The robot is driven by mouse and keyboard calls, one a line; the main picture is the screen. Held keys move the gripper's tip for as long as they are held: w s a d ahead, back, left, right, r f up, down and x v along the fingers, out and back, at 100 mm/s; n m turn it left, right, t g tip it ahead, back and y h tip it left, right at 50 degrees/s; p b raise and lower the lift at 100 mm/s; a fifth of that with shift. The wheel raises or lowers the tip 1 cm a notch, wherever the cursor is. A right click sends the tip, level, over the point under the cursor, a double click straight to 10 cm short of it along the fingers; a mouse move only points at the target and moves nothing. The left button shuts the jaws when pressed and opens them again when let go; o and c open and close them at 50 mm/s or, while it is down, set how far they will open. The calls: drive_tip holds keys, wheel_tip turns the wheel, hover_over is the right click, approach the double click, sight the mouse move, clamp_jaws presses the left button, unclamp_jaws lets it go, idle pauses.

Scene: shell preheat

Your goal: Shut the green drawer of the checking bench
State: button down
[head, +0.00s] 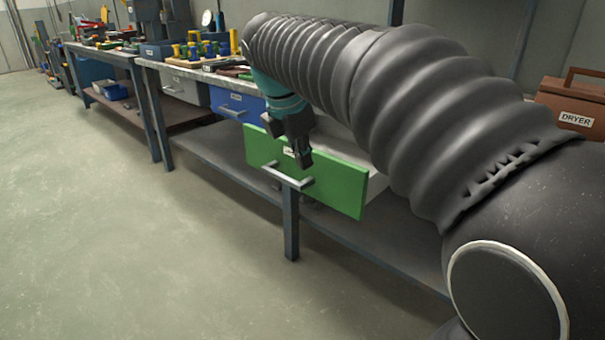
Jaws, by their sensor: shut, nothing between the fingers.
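The green drawer (338,187) stands pulled out from the front of the checking bench (150,66). It has a grey bar handle (287,177) and a small white label, partly hidden by my gripper. Part of its pale side shows behind the green front. My gripper (304,164) is shut and empty, pointing down in front of the green front's upper part, just above the handle. I cannot tell whether it touches the drawer. My arm hides the bench top above the drawer.
A blue drawer (238,103) and a grey drawer (184,87) sit flush to the left. Tools and coloured parts crowd the bench top. A brown case (572,104) labelled DRYER stands at right. The floor (120,240) in front is clear.

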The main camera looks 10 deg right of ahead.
sight(317, 175)
drive_tip(key=w+f+n+b, duration=0.1)
drive_tip(key=f, duration=0.2)
drive_tip(key=w+d+f+n+b, duration=0.1)
drive_tip(key=w+f, duration=0.1)
drive_tip(key=f, duration=0.1)
drive_tip(key=w+f+n, duration=0.1)
drive_tip(key=w+f, duration=0.1)
drive_tip(key=f, duration=0.1)
drive_tip(key=shift+w+d+f+h+b, duration=0.1)
drive_tip(key=shift+d+f+h+b, duration=0.1)
drive_tip(key=shift+d+h+b, duration=0.2)
drive_tip(key=shift+w+d+r, duration=0.15)
drive_tip(key=shift+w+d, duration=0.6)
drive_tip(key=shift+d, duration=0.25)
drive_tip(key=shift+w+d, duration=0.45)
drive_tip(key=shift+d, duration=0.15)
drive_tip(key=shift+r, duration=0.1)
